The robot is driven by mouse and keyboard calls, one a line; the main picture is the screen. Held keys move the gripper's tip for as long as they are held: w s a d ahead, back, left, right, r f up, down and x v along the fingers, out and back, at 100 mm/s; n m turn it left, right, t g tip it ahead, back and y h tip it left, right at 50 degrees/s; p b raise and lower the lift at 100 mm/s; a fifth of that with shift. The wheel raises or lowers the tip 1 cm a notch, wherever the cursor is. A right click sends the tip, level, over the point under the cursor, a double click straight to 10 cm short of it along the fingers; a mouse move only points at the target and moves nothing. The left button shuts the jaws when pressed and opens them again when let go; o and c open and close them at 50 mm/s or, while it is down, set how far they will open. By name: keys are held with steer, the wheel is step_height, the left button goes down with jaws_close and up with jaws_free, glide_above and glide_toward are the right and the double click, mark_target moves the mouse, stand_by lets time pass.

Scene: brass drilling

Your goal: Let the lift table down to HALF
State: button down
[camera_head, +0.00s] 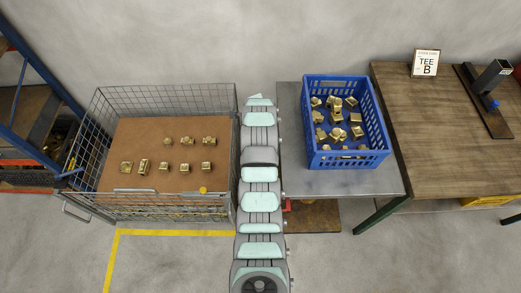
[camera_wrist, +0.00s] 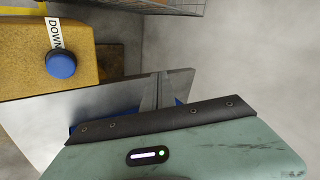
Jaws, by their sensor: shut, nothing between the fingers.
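The grey-topped table (camera_head: 300,180), which looks like the lift table, stands right of my arm in the head view, with a blue crate (camera_head: 313,160) of brass fittings on it. Its height setting cannot be read. In the wrist view a yellow control box (camera_wrist: 22,70) at the upper left carries a round blue button (camera_wrist: 61,64) with a white DOWN label (camera_wrist: 54,33). My gripper (camera_wrist: 160,78) is shut and empty, its fingers to the right of and below the button, apart from it in the picture. My gripper cannot be made out in the head view.
A wire mesh cage (camera_head: 165,97) with a brown board (camera_head: 190,155) and several brass fittings stands at left. A wooden bench (camera_head: 430,150) with a TEE B sign (camera_head: 425,63) and a black stand (camera_head: 485,100) is at right. A yellow line (camera_head: 170,233) marks the floor.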

steer(key=s+r+m+g, duration=0.4)
steer(key=s+g, duration=0.3)
steer(key=s, duration=0.3)
steer(key=shift+s+r, duration=0.35)
steer(key=shift+r, duration=0.45)
steer(key=shift+f, duration=0.1)
step_height(320, 180, down, 12)
steer(key=shift+d+r+p, duration=0.1)
steer(key=shift+r+p, duration=0.15)
steer(key=shift+p, duration=0.3)
steer(key=shift+f+b, duration=0.35)
steer(key=shift+f, duration=0.75)
steer(key=shift+f, duration=0.1)
